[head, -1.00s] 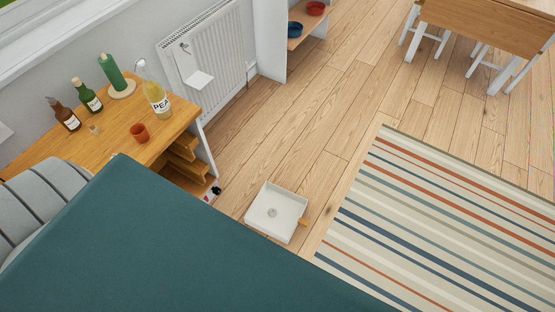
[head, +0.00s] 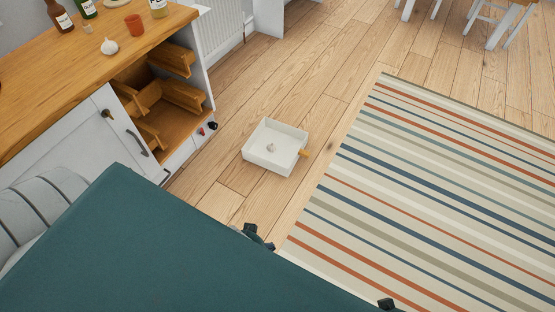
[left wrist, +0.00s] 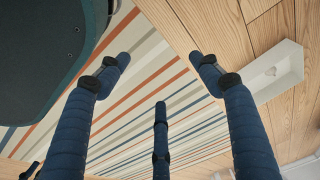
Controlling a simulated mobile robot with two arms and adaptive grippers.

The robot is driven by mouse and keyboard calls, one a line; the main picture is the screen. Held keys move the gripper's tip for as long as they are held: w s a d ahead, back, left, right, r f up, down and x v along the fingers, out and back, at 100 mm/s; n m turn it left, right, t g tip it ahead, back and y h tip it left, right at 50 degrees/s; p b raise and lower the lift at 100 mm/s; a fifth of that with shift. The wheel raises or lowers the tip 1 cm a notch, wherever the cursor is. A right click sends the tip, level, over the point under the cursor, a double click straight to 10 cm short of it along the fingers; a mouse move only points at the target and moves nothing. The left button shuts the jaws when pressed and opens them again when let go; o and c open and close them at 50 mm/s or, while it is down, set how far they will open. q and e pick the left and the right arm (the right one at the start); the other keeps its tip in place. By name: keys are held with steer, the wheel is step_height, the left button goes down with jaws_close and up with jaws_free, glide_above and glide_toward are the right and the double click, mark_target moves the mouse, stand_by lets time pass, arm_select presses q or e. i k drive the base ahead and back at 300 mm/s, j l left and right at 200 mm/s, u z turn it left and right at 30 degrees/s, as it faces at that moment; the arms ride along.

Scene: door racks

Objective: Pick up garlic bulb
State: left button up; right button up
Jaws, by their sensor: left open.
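A white garlic bulb (head: 109,46) stands on the wooden counter top (head: 60,75) in the head view, left of centre at the top, near a terracotta cup (head: 134,24). In the left wrist view my left gripper (left wrist: 160,80) is open, its dark blue fingers spread with nothing between them, above the striped rug. In the head view small dark gripper parts show past my teal body, far from the garlic; most of them is hidden. One bit at the bottom edge may be my right gripper (head: 388,303); its fingers cannot be made out.
Bottles (head: 59,16) stand behind the garlic. Wooden drawers (head: 170,95) stick out of the cabinet's end. A white box (head: 262,165) lies on the floor, with a small pale round thing inside.

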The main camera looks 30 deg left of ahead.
mark_target(109, 47)
steer(key=u, duration=2)
